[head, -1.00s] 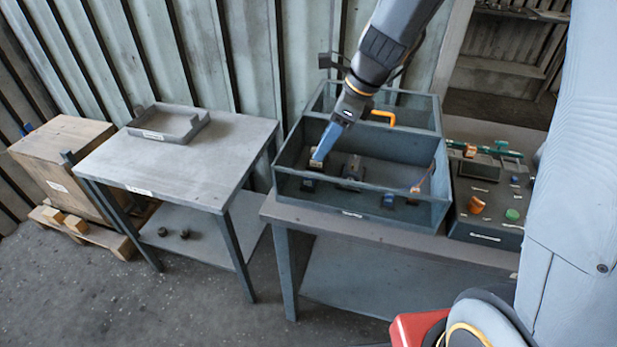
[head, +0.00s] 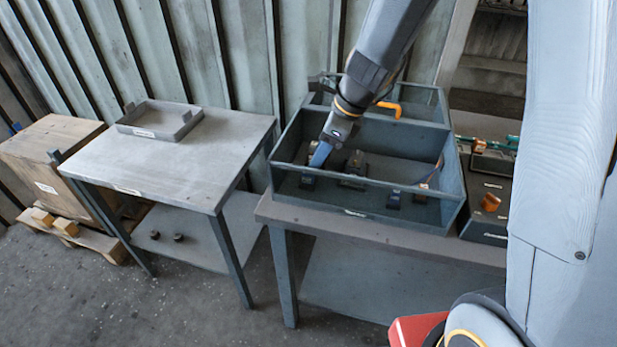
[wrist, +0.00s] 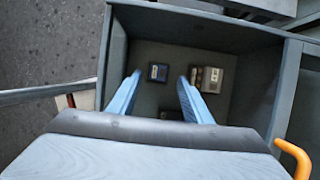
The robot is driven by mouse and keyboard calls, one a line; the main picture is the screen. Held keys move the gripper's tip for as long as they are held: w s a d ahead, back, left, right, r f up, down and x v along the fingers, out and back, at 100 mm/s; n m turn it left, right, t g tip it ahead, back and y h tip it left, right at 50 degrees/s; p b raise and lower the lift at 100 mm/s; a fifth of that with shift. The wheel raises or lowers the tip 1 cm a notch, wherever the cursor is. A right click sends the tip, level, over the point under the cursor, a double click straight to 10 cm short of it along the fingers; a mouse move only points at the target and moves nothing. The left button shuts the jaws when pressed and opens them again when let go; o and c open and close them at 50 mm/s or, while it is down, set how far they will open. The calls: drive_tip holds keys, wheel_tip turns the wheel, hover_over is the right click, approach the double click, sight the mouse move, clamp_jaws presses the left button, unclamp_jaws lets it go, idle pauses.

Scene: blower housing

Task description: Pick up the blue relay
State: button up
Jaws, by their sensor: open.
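The blue relay (head: 308,182) is a small dark block with a blue top, standing on the floor of the grey open-topped housing (head: 400,220), near its front left corner. In the wrist view the relay (wrist: 158,72) shows between my two blue fingers, below the fingertips and apart from them. My gripper (head: 320,157) is open and empty, pointing down into the housing just above and behind the relay. The wrist view shows the gripper (wrist: 160,80) with a clear gap between its fingers.
A beige-topped part (wrist: 207,78) stands close to one finger. A grey table with a tray (head: 160,120) stands left.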

drive_tip(key=x, duration=0.4)
drive_tip(key=shift+s, duration=0.15)
drive_tip(key=c, duration=0.9)
